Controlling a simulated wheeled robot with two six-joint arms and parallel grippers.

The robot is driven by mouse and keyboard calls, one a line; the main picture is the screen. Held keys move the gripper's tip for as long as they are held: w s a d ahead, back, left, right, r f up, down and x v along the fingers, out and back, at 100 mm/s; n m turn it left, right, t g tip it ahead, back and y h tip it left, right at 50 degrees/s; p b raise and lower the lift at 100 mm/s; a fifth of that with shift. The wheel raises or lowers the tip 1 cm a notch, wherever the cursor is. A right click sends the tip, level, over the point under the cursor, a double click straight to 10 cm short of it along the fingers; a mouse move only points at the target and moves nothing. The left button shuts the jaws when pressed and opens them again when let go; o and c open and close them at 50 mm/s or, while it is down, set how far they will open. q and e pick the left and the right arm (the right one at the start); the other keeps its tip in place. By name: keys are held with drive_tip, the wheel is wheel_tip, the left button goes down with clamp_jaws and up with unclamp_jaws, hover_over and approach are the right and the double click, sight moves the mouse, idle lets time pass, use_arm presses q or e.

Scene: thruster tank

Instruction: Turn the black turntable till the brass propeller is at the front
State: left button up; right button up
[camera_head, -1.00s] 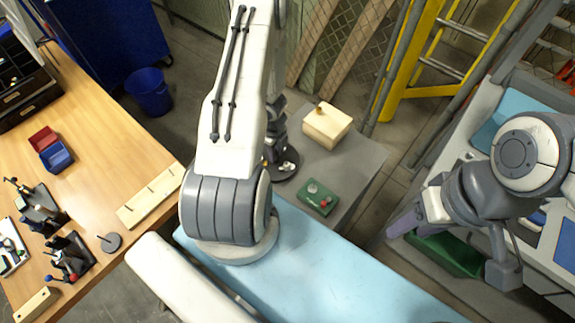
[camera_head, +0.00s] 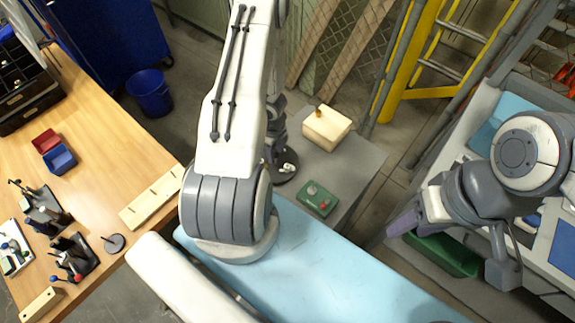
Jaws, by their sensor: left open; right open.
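The black turntable (camera_head: 286,175) stands on the grey bench, just right of my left arm, which hides part of it. Small pale metal parts (camera_head: 289,167) show on it. I cannot make out which of them, if any, is the brass propeller. My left gripper (camera_head: 272,154) is at the turntable, mostly hidden behind my own arm; it is open, but whether it touches anything there cannot be seen. My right gripper (camera_head: 402,224) is open and empty at the right, above a green bin and far from the turntable.
A green box with knobs (camera_head: 317,199) and a beige block with a brown knob (camera_head: 327,127) stand on the grey bench (camera_head: 352,165) near the turntable. A light-blue surface (camera_head: 320,265) lies in front. A wooden table (camera_head: 110,130) with bins and tools is at left. The green bin (camera_head: 445,254) is at right.

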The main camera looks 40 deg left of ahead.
sight(275, 154)
use_arm(q)
drive_tip(key=shift+r+p, duration=3.35)
drive_tip(key=shift+r, duration=0.3)
